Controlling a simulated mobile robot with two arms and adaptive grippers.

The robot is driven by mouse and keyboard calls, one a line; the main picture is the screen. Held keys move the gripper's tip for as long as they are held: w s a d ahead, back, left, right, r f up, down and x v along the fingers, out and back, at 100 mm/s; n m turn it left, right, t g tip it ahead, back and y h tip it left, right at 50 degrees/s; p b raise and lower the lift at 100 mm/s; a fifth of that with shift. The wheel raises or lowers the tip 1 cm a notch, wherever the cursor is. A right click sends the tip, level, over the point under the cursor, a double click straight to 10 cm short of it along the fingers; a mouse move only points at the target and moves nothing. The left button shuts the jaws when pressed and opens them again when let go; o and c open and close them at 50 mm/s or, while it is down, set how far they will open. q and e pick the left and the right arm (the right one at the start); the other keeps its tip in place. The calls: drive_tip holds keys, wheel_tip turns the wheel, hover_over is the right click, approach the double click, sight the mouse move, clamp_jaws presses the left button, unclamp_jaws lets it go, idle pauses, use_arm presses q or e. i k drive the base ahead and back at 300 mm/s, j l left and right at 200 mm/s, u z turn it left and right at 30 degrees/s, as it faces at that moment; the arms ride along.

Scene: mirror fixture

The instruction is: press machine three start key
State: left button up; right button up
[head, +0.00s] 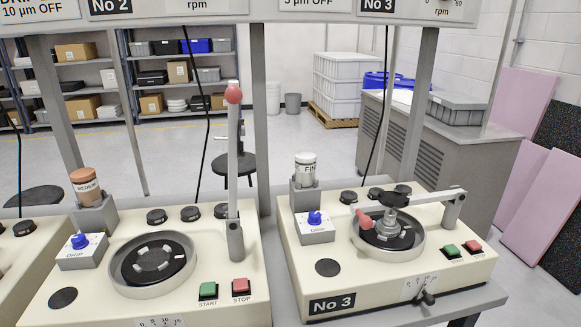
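Machine three (290,278) is the cream machine on the right, with a black "No 3" label (332,303) on its front. Its green start key (450,251) is on the front right of its top, just left of a red stop key (473,246). Its lever arm (425,197) is lowered over the round plate (410,243), with a red knob (363,219) at its left end. A small lever (428,298) is at its front edge. Neither of my grippers is in view.
Machine two (100,300) stands to the left, its lever (236,165) upright with a red ball on top, and its own green key (208,291) and red key (240,286). Grey posts (258,110) rise behind. A grey cabinet (430,150) stands at back right.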

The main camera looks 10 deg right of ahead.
sight(451, 249)
drive_tip(key=z, duration=1.3)
